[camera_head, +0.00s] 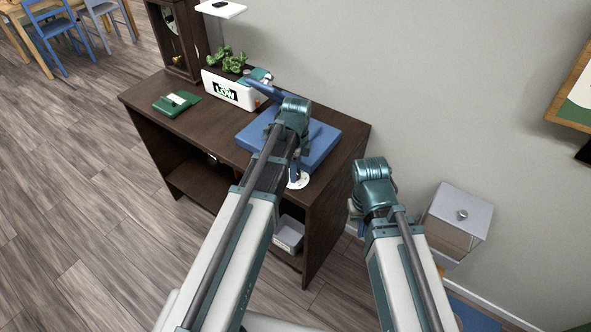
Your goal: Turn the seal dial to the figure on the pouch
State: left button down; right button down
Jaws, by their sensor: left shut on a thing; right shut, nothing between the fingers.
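A blue sealer (325,146) sits on the dark desk, partly hidden by my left arm. A white round dial (300,182) shows at its near side, beside my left gripper. My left gripper (296,168) is shut on the dial, but its fingertips are mostly hidden and the dial's marks are too small to read. A green packet with a pale label (177,101), which looks like the pouch, lies on the left part of the desk. I cannot read a figure on it. My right gripper (357,226) is shut and empty, right of the desk.
A white box marked LOW (228,91) with green plants stands at the desk's back. A dark clock case (178,38) is at the back left. A grey-topped bin (462,211) stands by the wall at right. The desk's front left is clear.

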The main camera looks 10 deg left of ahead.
pick_arm(q)
jog(key=shift+c, duration=2.2)
grip_release()
jog(key=shift+w, duration=0.1)
